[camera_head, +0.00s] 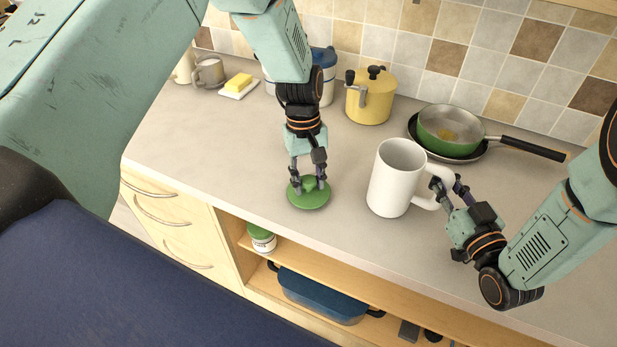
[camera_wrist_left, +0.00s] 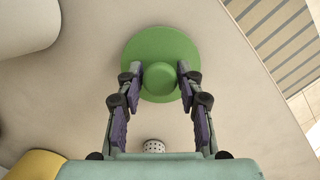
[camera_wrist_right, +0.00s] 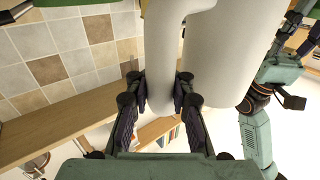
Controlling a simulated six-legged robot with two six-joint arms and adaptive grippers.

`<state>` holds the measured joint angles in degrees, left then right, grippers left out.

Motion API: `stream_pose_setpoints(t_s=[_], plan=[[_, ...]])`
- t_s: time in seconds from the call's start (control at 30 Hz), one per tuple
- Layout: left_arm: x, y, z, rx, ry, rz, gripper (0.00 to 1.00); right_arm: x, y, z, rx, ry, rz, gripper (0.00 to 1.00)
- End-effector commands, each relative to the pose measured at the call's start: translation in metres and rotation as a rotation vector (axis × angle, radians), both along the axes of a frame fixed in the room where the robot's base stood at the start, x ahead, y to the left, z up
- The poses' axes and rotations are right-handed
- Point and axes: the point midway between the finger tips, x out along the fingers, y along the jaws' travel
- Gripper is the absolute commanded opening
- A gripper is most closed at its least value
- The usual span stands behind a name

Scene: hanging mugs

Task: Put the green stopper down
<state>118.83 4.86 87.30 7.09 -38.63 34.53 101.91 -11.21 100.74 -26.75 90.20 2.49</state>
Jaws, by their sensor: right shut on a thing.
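The green stopper (camera_head: 309,199) is a round disc with a knob on top, lying flat at the counter near its front edge. My left gripper (camera_head: 309,186) points down over it, with its fingers on either side of the knob. The left wrist view shows the knob (camera_wrist_left: 159,79) between the fingertips (camera_wrist_left: 159,74); whether they press on it is unclear. The white mug (camera_head: 393,180) is upright to the right. My right gripper (camera_head: 448,187) is shut on its handle (camera_wrist_right: 165,60). I cannot tell whether the mug touches the counter.
A yellow pot (camera_head: 371,98) and a green pan (camera_head: 449,131) on a dark skillet stand at the back. A butter dish (camera_head: 238,87) and a grey mug (camera_head: 208,72) are at the back left. Open shelves with a blue casserole (camera_head: 321,293) lie below the counter's front edge.

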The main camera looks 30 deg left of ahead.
Motion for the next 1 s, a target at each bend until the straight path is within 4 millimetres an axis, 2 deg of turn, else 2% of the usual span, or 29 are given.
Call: stream_pose_setpoints(t_s=[0.03, 0.17, 0.43, 0.53, 0.67, 1.0], plan=[[0.0, 0.0, 0.0, 0.0, 0.0, 0.0, 0.44, 0.0, 0.0, 0.0, -0.001, 0.001, 0.0, 0.0], [0.0, 0.0, 0.0, 0.0, 0.0, 0.0, 0.54, 0.0, 0.0, 0.0, -0.001, 0.001, 0.0, 0.0], [0.0, 0.0, 0.001, 0.0, 0.0, 0.0, 0.54, 0.0, 0.0, 0.0, -0.001, 0.001, 0.0, 0.0], [0.001, 0.0, 0.007, 0.0, -0.001, 0.0, 0.54, 0.0, 0.0, 0.0, -0.001, 0.001, 0.0, 0.0], [0.004, 0.003, 0.026, -0.001, -0.004, 0.001, 0.54, 0.0, 0.0, 0.0, -0.001, 0.001, 0.0, 0.0], [0.011, 0.011, 0.094, -0.001, -0.003, 0.001, 0.54, 0.0, 0.0, 0.0, -0.001, 0.001, 0.0, 0.0]])
